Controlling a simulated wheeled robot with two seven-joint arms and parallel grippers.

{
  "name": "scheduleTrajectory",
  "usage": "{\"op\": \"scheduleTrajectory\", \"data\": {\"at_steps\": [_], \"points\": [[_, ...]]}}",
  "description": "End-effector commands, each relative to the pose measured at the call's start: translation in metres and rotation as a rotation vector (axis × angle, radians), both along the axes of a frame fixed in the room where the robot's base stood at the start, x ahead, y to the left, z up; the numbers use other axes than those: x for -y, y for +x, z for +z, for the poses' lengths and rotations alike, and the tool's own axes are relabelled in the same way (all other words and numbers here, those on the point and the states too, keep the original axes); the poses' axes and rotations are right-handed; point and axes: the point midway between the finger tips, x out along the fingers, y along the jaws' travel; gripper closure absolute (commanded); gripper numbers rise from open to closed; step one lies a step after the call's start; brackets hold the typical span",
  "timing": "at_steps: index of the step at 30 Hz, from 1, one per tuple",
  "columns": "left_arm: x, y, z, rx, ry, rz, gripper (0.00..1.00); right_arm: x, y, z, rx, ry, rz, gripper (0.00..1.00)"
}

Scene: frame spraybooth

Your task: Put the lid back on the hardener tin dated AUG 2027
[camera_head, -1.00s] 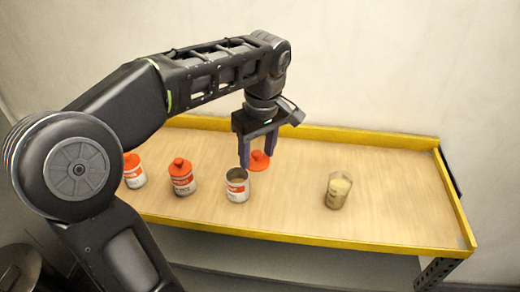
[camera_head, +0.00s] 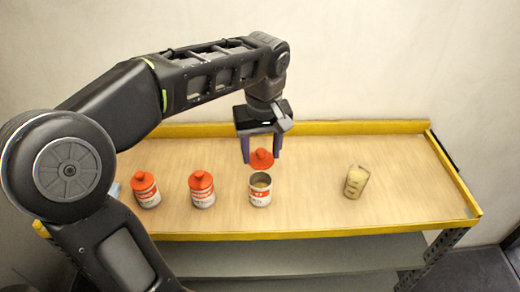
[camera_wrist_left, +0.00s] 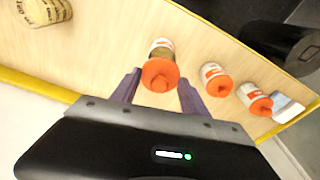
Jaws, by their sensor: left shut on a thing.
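An open white and red tin (camera_head: 260,195) stands upright on the bench, its contents showing pale grey-brown. It also shows in the left wrist view (camera_wrist_left: 162,43), partly hidden behind the lid. My left gripper (camera_head: 262,158) is shut on the orange-red lid (camera_head: 262,160), which has a raised knob. In the left wrist view the lid (camera_wrist_left: 160,76) sits between the two purple fingers. The lid appears above and slightly behind the open tin, apart from it. Two similar tins with orange-red lids on, a middle one (camera_head: 202,194) and a left one (camera_head: 146,194), stand upright. No date is legible. My right gripper is out of view.
A clear cup (camera_head: 355,182) with pale yellowish contents stands to the right of the open tin. The bench top (camera_head: 410,195) has a raised yellow rim (camera_head: 330,231) and is bare around the cup. A plain wall rises behind.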

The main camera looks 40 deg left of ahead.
Motion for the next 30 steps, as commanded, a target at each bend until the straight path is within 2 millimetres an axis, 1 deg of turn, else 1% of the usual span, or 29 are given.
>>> {"op": "scheduleTrajectory", "data": {"at_steps": [5,10,24,30], "points": [[0.0,0.0,-0.001,0.0,0.0,0.001,0.85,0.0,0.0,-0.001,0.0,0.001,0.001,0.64],[0.0,0.0,-0.009,-0.001,0.0,0.002,0.85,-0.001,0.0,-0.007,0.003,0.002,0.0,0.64],[0.0,0.0,-0.052,-0.001,0.0,0.002,0.85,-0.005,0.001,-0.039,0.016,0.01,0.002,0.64],[0.0,0.0,-0.063,0.0,0.0,0.002,0.85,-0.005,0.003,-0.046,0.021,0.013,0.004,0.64]]}}
